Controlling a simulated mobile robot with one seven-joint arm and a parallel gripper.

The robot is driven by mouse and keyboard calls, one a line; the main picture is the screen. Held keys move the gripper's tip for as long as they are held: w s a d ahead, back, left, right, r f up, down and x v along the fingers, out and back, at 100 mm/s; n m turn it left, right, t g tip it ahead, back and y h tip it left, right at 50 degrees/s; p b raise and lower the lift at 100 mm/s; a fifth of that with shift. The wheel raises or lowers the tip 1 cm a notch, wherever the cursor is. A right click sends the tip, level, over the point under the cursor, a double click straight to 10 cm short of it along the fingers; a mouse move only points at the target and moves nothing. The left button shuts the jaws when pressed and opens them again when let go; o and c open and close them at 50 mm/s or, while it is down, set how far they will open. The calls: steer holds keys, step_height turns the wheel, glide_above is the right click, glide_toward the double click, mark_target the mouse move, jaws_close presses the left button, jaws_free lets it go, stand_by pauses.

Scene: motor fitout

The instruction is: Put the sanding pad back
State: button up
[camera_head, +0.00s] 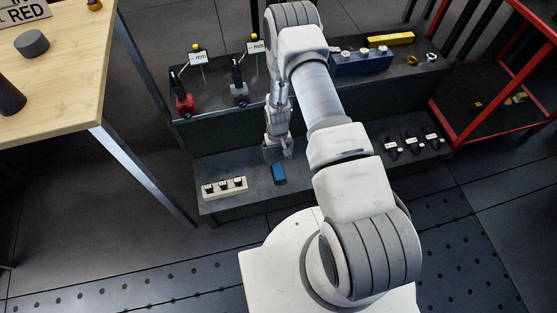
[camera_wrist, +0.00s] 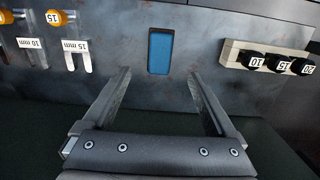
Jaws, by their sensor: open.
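A blue rectangular piece with a dark border (camera_head: 278,172), which may be the sanding pad, is on the lower grey shelf. It shows in the wrist view as a blue rectangle (camera_wrist: 160,52) with a dark edge, just beyond my fingertips. I cannot tell whether it is a loose pad or a lined recess. My gripper (camera_head: 279,153) is above the shelf, close behind the blue piece. In the wrist view my gripper (camera_wrist: 161,74) is open, with nothing between its fingers. A dark grey round puck (camera_head: 32,43) lies on the wooden table at the left.
A pale rack (camera_head: 225,188) with black knobs stands left of the blue piece. Red and grey stands (camera_head: 184,103) and a blue block (camera_head: 360,63) occupy the upper shelf. A red frame (camera_head: 440,125) borders the right.

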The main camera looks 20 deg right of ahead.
step_height(320, 180, up, 37)
steer(key=w+t, duration=0.2)
steer(key=t, duration=0.1)
steer(key=s+r+t, duration=0.1)
steer(key=s+r, duration=0.7)
steer(key=r, duration=0.5)
steer(key=s+r+t, duration=0.1)
steer(key=s+r, duration=0.2)
steer(key=s, duration=0.4)
steer(key=s+r+t, duration=0.1)
steer(key=s+r, duration=0.2)
steer(key=s, duration=0.5)
steer(key=shift+r, duration=0.15)
